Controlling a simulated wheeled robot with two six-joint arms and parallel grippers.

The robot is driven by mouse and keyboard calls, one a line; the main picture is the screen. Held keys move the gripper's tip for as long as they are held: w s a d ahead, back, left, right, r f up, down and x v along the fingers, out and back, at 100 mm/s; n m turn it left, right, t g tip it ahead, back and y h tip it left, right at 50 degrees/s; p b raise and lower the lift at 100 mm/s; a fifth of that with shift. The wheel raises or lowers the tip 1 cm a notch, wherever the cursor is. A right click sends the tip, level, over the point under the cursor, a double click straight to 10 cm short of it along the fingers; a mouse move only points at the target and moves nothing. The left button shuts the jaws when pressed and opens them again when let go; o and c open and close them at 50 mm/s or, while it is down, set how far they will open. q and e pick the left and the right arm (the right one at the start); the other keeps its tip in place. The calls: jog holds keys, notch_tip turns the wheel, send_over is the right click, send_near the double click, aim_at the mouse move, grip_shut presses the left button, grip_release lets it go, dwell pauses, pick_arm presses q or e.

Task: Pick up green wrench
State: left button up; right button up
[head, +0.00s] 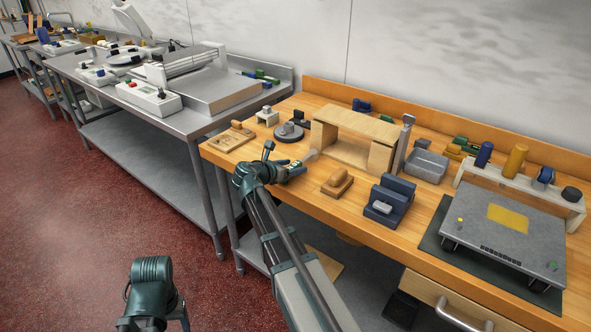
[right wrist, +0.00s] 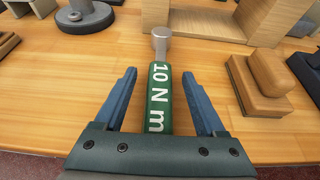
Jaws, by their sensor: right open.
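The green wrench (right wrist: 158,98) has white "10 N m" lettering and a silver head (right wrist: 160,42). It lies on the wooden bench and also shows in the head view (head: 297,168), partly hidden by my gripper. My right gripper (head: 283,163) is open over the front edge of the bench. In the right wrist view its two blue fingers (right wrist: 159,74) are on either side of the green handle, with a gap on both sides. The near end of the handle is hidden behind the gripper body. My left gripper is not visible; only a dark teal part of my left arm shows at the bottom left.
A wooden arch (head: 352,135) stands behind the wrench. A tan wooden block (head: 337,183) and a blue-grey holder (head: 389,200) are to its right. A dark round disc (head: 289,132) and a wooden board (head: 229,137) are behind and to the left. A steel table (head: 187,118) stands further left.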

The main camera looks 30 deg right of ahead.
jog(key=shift+x, duration=1)
grip_shut()
dwell(0.6)
